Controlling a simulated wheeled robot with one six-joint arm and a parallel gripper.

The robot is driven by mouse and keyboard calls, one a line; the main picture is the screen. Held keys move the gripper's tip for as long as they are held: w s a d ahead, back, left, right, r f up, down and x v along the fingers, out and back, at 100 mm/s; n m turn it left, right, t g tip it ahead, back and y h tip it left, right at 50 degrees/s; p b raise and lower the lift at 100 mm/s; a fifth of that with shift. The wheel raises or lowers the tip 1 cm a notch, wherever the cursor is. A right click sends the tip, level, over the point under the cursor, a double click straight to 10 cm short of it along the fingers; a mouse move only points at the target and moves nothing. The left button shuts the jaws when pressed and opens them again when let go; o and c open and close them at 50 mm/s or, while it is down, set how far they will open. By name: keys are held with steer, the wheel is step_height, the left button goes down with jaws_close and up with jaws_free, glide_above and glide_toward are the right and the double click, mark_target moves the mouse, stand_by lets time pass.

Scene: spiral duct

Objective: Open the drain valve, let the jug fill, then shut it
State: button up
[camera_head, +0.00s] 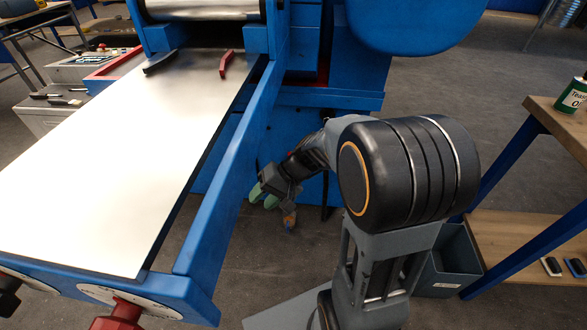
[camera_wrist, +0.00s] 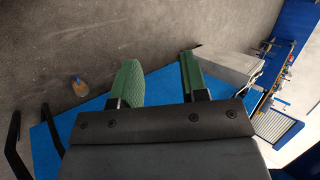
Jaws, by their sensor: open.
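My gripper (camera_head: 264,197) reaches down beside the blue machine (camera_head: 318,140) in the head view. In the wrist view, its two green-padded fingers (camera_wrist: 160,66) stand apart with nothing between them. A small amber thing with a bluish top (camera_wrist: 77,86) is on the grey floor, left of the fingers and apart from them. A small orange thing (camera_head: 290,221) also shows just below the gripper in the head view. I cannot tell whether either is the jug. I cannot make out the drain valve in either view.
A sheet-metal plate (camera_head: 120,150) lies on the machine's blue frame at left. At right are a wooden bench (camera_head: 562,118) with a green can (camera_head: 572,96), and a grey bin (camera_head: 448,262) near my arm. Open floor (camera_head: 460,95) lies behind.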

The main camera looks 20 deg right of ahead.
steer(key=w+d+f+m+t+y+b, duration=0.1)
steer(key=w+f+m+t+y, duration=0.1)
steer(key=w+f, duration=0.15)
steer(key=w+d+f+m+t+y+b, duration=0.1)
steer(key=w+d+f+t+y, duration=0.15)
steer(key=w, duration=0.25)
steer(key=w+d+f+m+t+h+b, duration=0.2)
steer(key=w+d+f+m+t+h, duration=0.35)
steer(key=d+f, duration=0.4)
steer(key=w+d+f+m+t+h+b, duration=0.3)
steer(key=w+d+f+m+t+h, duration=0.15)
steer(key=d+f+t, duration=0.45)
steer(key=w, duration=0.3)
steer(key=w+g+b, duration=0.1)
steer(key=w, duration=0.3)
steer(key=w+a+g+b, duration=0.1)
steer(key=w, duration=0.3)
steer(key=shift+w+a+r+m+h, duration=0.1)
steer(key=shift+w+r+m+h, duration=0.1)
steer(key=shift+r+m+h, duration=0.15)
steer(key=shift+w+a+b, duration=0.1)
steer(key=shift+w+b, duration=0.25)
steer(key=shift+w, duration=0.25)
steer(key=shift+c, duration=0.4)
jaws_close()
